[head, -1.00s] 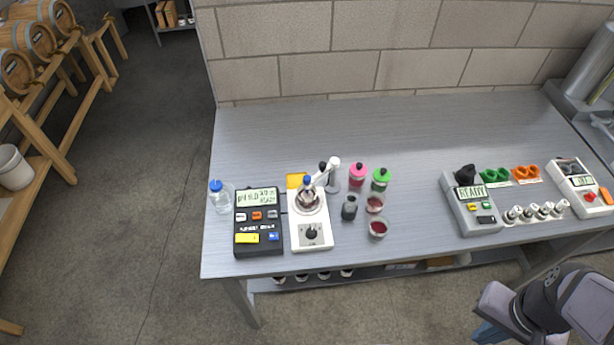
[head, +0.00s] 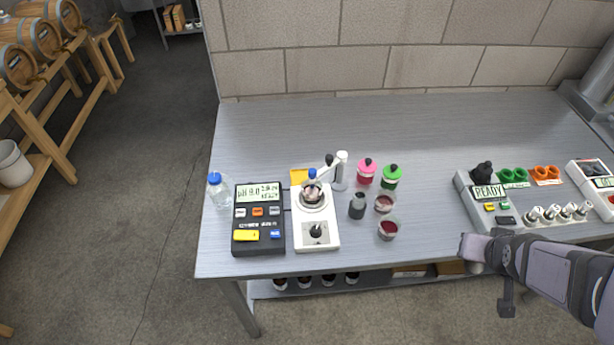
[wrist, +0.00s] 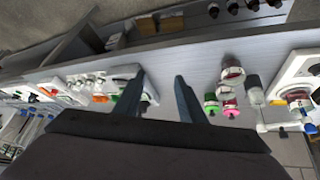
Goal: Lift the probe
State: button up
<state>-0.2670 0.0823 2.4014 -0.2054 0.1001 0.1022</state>
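The probe (head: 312,175) has a blue cap and stands upright over a small beaker on the white stirrer (head: 329,237). A white-topped stand (head: 341,168) reaches its arm to it; its lower end is hard to see. The dark pH meter (head: 258,219) lies left of the stirrer, its display lit. My gripper shows in the wrist view (wrist: 158,88) with two dark fingers spread apart and nothing between them. In the head view my arm is at the table's front right, well away from the probe. The stirrer also shows at the wrist view's right edge (wrist: 287,72).
Right of the stirrer stand a pink-capped bottle (head: 366,172), a green-capped bottle (head: 391,177), a dark grey vessel (head: 357,206) and two cups of red liquid (head: 388,229). A clear blue-capped bottle (head: 218,190) stands far left. The back of the table (head: 430,130) is clear.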

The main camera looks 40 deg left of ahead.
aim_at(314, 176)
jog(key=w+a+f+n+t+y+b, duration=0.25)
jog(key=w+a+y+b, duration=0.2)
jog(key=a, duration=0.75)
jog(key=s+a+n+y+b, duration=0.1)
jog(key=a+y+b, duration=0.1)
jog(key=a, duration=0.4)
jog(key=s+a+n+y+b, duration=0.1)
jog(key=a+n+y+b, duration=0.1)
jog(key=a, duration=0.3)
jog(key=s+a+f+n+y+b, duration=0.1)
jog(key=a+y+b, duration=0.1)
jog(key=a, duration=0.4)
jog(key=shift+a+n+g, duration=0.25)
jog(key=shift+a+n, duration=0.1)
jog(key=s+a+n+g+y+b, duration=0.1)
jog(key=s+a, duration=0.1)
jog(key=s+a+n+g+y+b, duration=0.1)
jog(key=s+a+y, duration=0.1)
jog(key=a, duration=0.1)
jog(key=s+a+y+b, duration=0.1)
jog(key=s+a, duration=0.2)
jog(key=shift+a+r+n+g+y, duration=0.25)
jog(key=shift+r+n+g+y, duration=0.1)
jog(key=shift+r+n+g, duration=0.05)
jog(key=shift+a+r+n+y, duration=0.1)
jog(key=shift+a+n+y, duration=0.2)
jog(key=shift+a, duration=0.1)
jog(key=shift+a, duration=0.1)
jog(key=shift+p+x, duration=0.8)
jog(key=shift+x, duration=2.75)
